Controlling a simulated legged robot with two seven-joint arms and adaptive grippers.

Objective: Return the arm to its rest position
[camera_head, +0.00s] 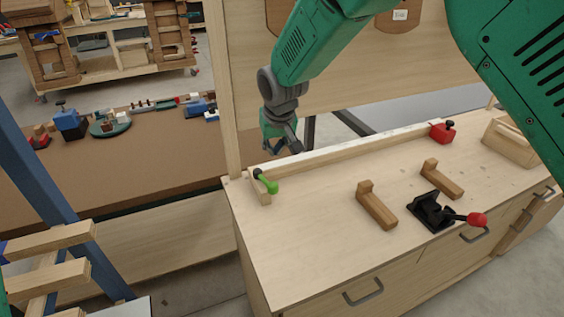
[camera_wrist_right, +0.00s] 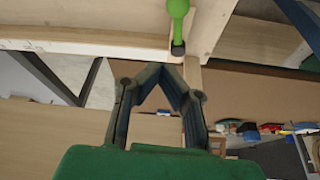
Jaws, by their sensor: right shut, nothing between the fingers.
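My right arm (camera_head: 318,40) is green and comes in from the upper right in the head view. Its right gripper (camera_head: 272,149) hangs over the back left part of the wooden workbench (camera_head: 320,210). The fingers are shut with nothing between them. My left gripper is not in view.
A brown table (camera_head: 90,170) with several tools stands left. A blue post (camera_head: 50,170) rises at the left.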

